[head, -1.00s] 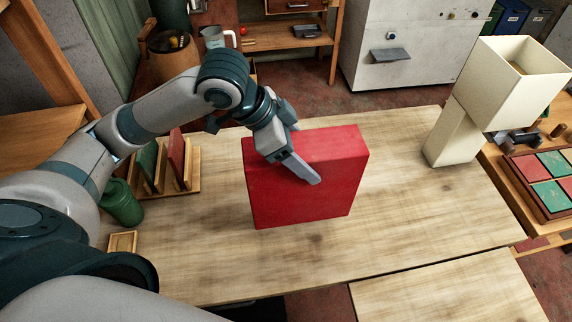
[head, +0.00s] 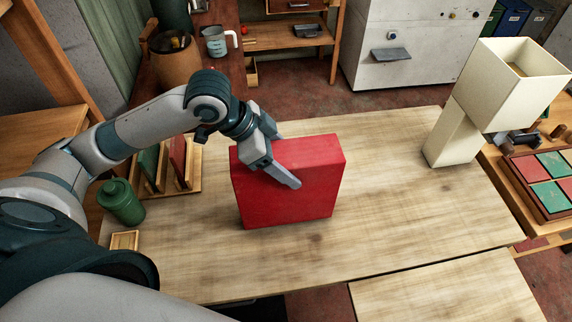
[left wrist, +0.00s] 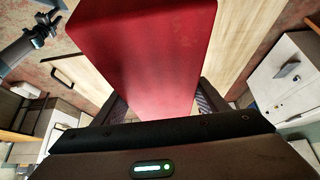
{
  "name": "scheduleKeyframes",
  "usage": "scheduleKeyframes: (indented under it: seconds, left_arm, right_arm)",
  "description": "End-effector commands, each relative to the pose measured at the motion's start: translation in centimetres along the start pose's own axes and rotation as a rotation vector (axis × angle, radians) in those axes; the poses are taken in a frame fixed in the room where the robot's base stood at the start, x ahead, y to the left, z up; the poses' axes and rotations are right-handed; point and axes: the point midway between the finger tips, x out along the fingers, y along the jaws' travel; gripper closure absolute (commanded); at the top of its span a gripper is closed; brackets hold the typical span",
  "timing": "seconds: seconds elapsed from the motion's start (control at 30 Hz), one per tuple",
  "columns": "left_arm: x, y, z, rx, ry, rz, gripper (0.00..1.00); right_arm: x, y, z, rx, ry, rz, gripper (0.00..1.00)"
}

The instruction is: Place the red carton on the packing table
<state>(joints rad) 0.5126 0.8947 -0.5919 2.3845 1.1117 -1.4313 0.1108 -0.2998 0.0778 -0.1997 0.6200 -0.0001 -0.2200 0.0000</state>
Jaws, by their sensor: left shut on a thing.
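The red carton (head: 290,195) is a large upright box over the middle left of the packing table (head: 400,205), a light wooden top. My left gripper (head: 285,160) is shut on the carton's upper part, one finger lying along its near face and the other behind it. In the left wrist view the carton (left wrist: 145,55) fills the space between the two fingers (left wrist: 158,105). The carton's bottom edge is at or just above the table; I cannot tell whether it touches.
A cream block-like stand (head: 455,135) is at the table's right end. A wooden rack with panels (head: 170,170), a green canister (head: 121,202) and a small wooden tray (head: 124,240) are at the left. The table's middle right is clear.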

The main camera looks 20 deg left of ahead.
Motion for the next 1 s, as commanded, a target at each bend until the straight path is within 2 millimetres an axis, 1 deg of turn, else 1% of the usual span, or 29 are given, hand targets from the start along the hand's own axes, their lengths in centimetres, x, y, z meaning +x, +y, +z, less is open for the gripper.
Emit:
scheduleKeyframes:
  seconds: [0.1,0.2,0.6,0.63,0.67,0.7,1.0]
  left_arm:
    - [1.0,0.0,0.7,-0.002,0.000,0.001,0.92]
    - [1.5,0.0,1.0,-0.001,0.001,-0.001,0.92]
    - [1.8,-0.1,1.1,0.000,0.002,-0.001,0.92]
    - [1.9,0.0,1.2,0.000,-0.001,0.000,0.31]
    - [1.9,0.0,1.2,0.000,0.000,-0.001,0.24]
    - [1.9,0.0,1.2,0.000,0.000,-0.001,0.15]
    - [1.8,0.0,1.2,0.000,0.000,-0.001,0.15]
  right_arm:
    - [-0.4,0.2,0.0,-0.001,-0.001,0.002,0.69]
    - [-0.5,0.4,0.1,-0.002,-0.001,0.004,0.69]
    - [-0.4,0.5,0.1,-0.002,-0.001,0.004,0.69]
    - [-0.4,0.5,0.1,-0.002,-0.001,0.004,0.69]
    - [-0.4,0.5,0.1,-0.002,-0.001,0.004,0.69]
    - [-0.4,0.5,0.1,-0.002,-0.001,0.004,0.69]
    - [-0.4,0.1,0.0,-0.001,-0.001,0.001,0.69]
